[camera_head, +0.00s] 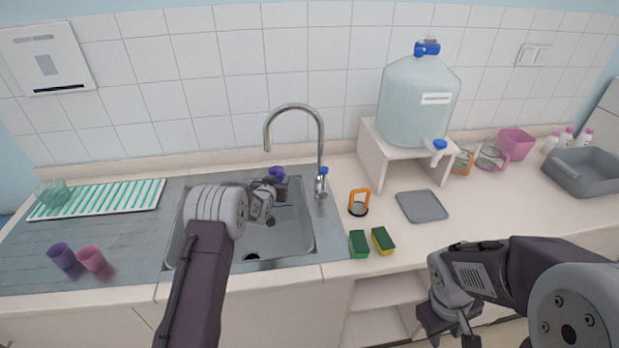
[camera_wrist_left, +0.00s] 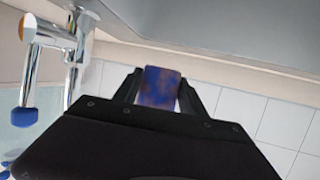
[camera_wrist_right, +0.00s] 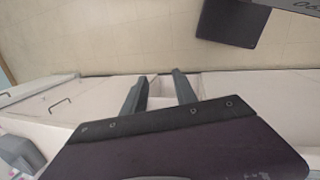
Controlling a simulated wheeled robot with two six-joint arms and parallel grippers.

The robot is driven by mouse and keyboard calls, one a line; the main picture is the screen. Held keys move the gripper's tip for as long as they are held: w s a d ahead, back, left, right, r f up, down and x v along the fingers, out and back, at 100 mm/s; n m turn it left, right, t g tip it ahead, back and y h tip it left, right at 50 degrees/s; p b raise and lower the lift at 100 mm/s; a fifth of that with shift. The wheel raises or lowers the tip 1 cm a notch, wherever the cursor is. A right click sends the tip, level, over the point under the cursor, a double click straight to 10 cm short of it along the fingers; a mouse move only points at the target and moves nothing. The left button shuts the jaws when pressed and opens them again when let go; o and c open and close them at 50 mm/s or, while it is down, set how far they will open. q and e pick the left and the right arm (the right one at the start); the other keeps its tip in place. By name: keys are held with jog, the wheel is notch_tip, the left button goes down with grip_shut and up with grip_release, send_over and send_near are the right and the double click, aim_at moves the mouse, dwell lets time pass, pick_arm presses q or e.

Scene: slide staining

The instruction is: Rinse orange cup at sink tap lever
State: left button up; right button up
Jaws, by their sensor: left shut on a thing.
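In the left wrist view the held cup (camera_wrist_left: 160,87) is blue with reddish-brown patches. The chrome tap (camera_head: 296,106) arches over the sink, its spout above the held cup in the picture. Its blue lever (camera_head: 323,170) is right of the cup and also shows in the left wrist view (camera_wrist_left: 25,117). My right gripper (camera_wrist_right: 160,90) is open and empty, low before the counter.
Purple (camera_head: 61,255) and pink (camera_head: 92,258) cups lie left of the sink, below a striped drying rack (camera_head: 100,199). Two sponges (camera_head: 370,242) and a grey mat (camera_head: 422,206) are right of it. A water jug (camera_head: 420,100) stands on a white stand (camera_head: 378,150).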

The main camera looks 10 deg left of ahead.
aim_at(324, 178)
jog(key=w+d+r+n+t+h, duration=0.2)
jog(key=w+d+r+n+h, duration=0.55)
jog(key=w+d, duration=0.2)
jog(key=w+a+r+n+t, duration=0.2)
jog(key=w+n+t, duration=0.15)
jog(key=w, duration=0.25)
jog(key=w+a+r+n+t+h, duration=0.1)
jog(key=w+a+r+n+t, duration=0.1)
jog(key=w+r+n+t, duration=0.3)
jog(key=w+a+n+t, duration=0.2)
jog(key=w+a, duration=0.1)
jog(key=w, duration=0.4)
jog(key=w+a+n+t+y, duration=0.3)
jog(key=a+n, duration=0.1)
jog(key=a, duration=0.3)
jog(key=w+a+n+t+y, duration=0.3)
jog(key=w+a+n, duration=0.1)
jog(key=a, duration=0.4)
jog(key=s+a+f+n+y, duration=0.1)
jog(key=a+f+n+y, duration=0.3)
jog(key=a, duration=0.4)
jog(key=s+a+f+n+y, duration=0.2)
jog(key=a+f+y, duration=0.1)
jog(key=a+f, duration=0.45)
jog(key=w, duration=0.8)
jog(key=w+a+r, duration=0.1)
jog(key=w, duration=0.3)
jog(key=shift+w, duration=0.2)
grip_shut()
